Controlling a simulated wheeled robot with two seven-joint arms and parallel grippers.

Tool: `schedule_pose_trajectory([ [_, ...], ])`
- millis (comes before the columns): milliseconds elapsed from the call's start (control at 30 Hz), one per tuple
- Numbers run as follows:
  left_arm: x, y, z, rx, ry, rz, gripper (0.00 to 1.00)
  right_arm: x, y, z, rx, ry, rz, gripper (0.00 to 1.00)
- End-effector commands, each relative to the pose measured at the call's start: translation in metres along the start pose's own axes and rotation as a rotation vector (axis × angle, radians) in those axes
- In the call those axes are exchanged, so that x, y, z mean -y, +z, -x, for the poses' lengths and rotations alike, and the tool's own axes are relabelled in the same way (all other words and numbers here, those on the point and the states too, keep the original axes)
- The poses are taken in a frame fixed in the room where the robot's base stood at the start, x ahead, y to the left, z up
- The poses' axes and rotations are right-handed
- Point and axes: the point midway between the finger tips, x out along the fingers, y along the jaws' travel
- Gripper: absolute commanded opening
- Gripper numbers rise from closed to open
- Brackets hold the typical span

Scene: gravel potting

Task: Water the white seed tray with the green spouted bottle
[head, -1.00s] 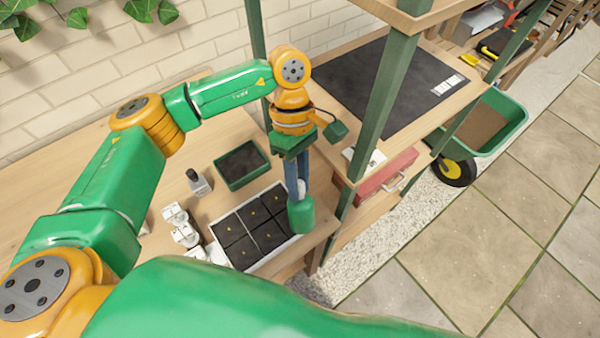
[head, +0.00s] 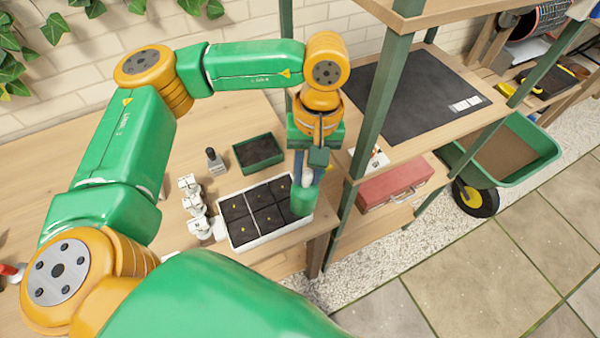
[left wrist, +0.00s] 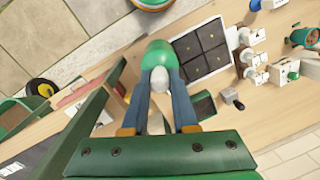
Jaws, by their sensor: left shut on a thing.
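The white seed tray (head: 235,241) lies on the wooden bench in the head view, with several dark soil cells bearing small yellowish specks. It also shows in the left wrist view (left wrist: 226,71). My left gripper (head: 306,178) is shut on the green spouted bottle (head: 303,201), which hangs at the right end of the tray. In the left wrist view the fingers (left wrist: 160,88) close on the pale top of the bottle (left wrist: 157,55). The bottle looks about upright in the head view; its spout cannot be made out. My right gripper is not in view.
A green shelf post (head: 352,200) rises close right of my left gripper. A red box (head: 395,184) sits on the lower shelf.

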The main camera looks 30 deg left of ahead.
Motion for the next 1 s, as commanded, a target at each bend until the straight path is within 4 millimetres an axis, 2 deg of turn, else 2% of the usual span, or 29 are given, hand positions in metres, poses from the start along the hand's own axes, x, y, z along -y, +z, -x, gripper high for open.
schedule_pose_trajectory([
  [500,-0.037,-0.032,-0.006,-0.015,0.111,0.999,0.0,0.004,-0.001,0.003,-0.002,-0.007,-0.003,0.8],
  [600,-0.04,-0.037,-0.006,-0.02,0.119,1.133,0.0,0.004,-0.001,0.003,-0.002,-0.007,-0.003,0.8],
  [700,-0.04,-0.039,-0.006,-0.023,0.121,1.181,0.0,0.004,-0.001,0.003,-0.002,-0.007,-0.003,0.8],
  [1000,-0.04,-0.039,-0.006,-0.023,0.121,1.179,0.0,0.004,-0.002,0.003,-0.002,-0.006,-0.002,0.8],
])
